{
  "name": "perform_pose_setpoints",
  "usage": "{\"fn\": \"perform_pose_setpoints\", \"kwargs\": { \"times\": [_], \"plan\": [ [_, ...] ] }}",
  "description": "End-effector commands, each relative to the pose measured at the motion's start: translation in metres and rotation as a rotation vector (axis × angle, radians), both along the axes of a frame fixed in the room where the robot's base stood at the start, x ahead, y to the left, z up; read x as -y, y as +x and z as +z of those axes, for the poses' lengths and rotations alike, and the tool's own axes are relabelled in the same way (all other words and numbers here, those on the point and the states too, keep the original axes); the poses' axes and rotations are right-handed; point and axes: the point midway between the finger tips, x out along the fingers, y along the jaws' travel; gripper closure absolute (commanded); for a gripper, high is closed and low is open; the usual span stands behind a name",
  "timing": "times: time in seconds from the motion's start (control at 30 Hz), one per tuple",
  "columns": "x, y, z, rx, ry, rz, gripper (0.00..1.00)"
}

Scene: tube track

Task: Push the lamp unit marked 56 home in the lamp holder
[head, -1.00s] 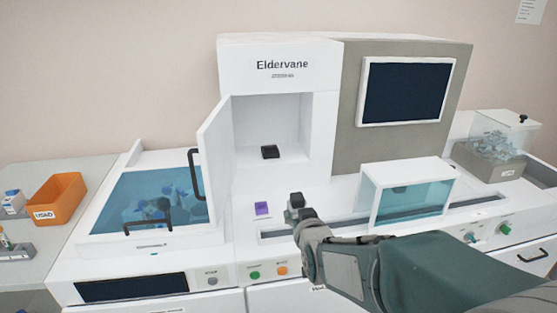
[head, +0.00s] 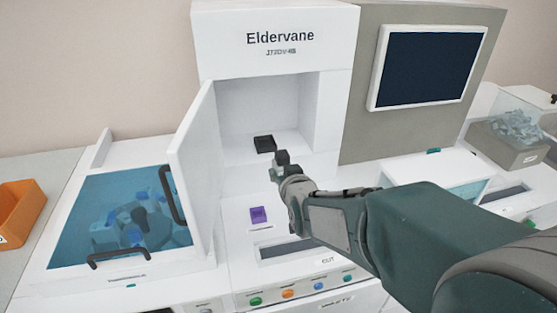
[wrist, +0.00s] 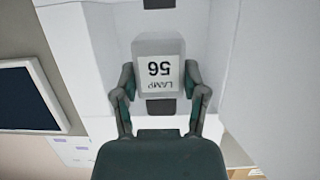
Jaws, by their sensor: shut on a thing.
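The lamp unit (wrist: 160,68) is a grey block with a white label reading "LAMP 56", upside down in the wrist view. My gripper (wrist: 160,92) is shut on it, one finger on each side. In the head view my gripper (head: 283,165) is in front of the open compartment, and the lamp unit shows as a small dark grey block at its tip. The dark lamp holder (head: 264,144) sits on the compartment floor, just beyond and left of the gripper in the picture. The lamp unit appears apart from it.
The compartment's white door (head: 195,160) stands open on the left, close to my gripper. A purple block (head: 259,215) sits on the deck below. A blue-lidded bay (head: 125,220) lies at left, a dark screen (head: 428,67) at right. The compartment interior is otherwise clear.

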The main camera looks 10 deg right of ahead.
Motion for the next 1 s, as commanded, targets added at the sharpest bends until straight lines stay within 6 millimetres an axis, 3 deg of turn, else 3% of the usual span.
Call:
{"fn": "perform_pose_setpoints", "kwargs": {
  "times": [0.33,1.0],
  "plan": [
    [0.000,0.007,0.000,0.000,0.000,0.000,1.00],
    [0.000,0.064,0.000,0.000,0.000,0.000,1.00]
  ]
}}
